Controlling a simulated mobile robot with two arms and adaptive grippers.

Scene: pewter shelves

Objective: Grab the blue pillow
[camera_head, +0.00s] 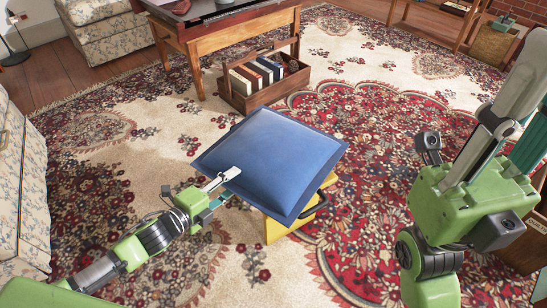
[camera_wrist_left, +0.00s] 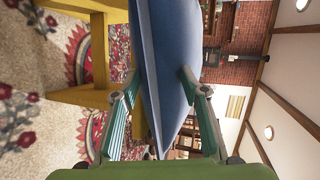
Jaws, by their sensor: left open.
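The blue pillow (camera_head: 270,160) lies on a yellow stool (camera_head: 277,232), its corners overhanging the seat. My left gripper (camera_head: 226,184) is at the pillow's near left edge, with one finger showing above it. In the left wrist view, the blue pillow (camera_wrist_left: 172,50) reaches in between the two spread fingers of my left gripper (camera_wrist_left: 158,80). The gripper is open, with the edge of the pillow between its fingers. The yellow stool (camera_wrist_left: 90,50) shows to the left there. My right arm shows at the right of the head view; its fingertips do not show.
A wooden crate of books (camera_head: 262,100) stands on the floor behind the pillow, by a wooden table (camera_head: 190,45). A floral sofa (camera_head: 22,190) is at the left edge. The patterned rug (camera_head: 130,200) is clear around the stool.

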